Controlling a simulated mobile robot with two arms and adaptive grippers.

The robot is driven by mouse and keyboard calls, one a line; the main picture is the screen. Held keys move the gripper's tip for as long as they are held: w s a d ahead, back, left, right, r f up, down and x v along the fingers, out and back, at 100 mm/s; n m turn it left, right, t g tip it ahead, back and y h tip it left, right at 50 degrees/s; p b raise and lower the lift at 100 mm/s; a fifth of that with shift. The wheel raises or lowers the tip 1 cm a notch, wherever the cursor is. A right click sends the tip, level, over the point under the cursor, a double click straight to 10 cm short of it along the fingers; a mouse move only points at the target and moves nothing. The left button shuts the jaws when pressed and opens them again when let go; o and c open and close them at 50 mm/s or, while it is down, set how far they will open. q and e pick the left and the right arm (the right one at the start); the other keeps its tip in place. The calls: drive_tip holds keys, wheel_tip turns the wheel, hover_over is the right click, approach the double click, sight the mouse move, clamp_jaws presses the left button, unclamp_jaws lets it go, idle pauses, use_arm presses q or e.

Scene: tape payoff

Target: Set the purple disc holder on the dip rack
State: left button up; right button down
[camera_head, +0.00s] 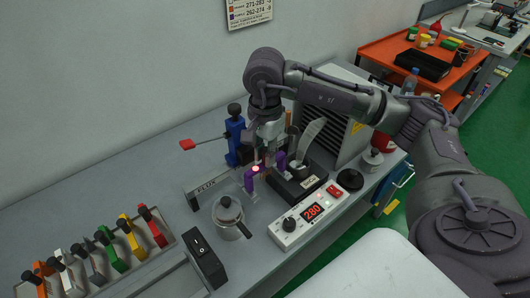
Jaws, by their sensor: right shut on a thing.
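My right gripper (264,169) comes down over the bench from the right arm. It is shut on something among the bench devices. Purple pieces (250,181) show at its fingertips, with a red glow between them. I cannot clearly tell the purple disc holder from the fingertips. A long rack (145,277) at the lower left carries a row of coloured, black-topped pieces: orange, white, grey, green, yellow and red. I cannot tell whether this is the dip rack. My gripper is apart from it, up and to the right. My left gripper is out of view.
A FLUX-marked bracket (204,190), a lidded pot (229,214), a control box reading 280 (309,213) and a black switch box (204,262) crowd around the gripper. A blue stand (235,140) with a red-tipped lever is behind. The bench's back left is clear.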

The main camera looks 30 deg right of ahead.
drive_tip(key=shift+f+b, duration=0.3)
drive_tip(key=c, duration=1)
unclamp_jaws()
drive_tip(key=shift+o, duration=0.4)
drive_tip(key=o, duration=0.5)
drive_tip(key=shift+r+p, duration=1.9)
drive_tip(key=shift+r, duration=1.65)
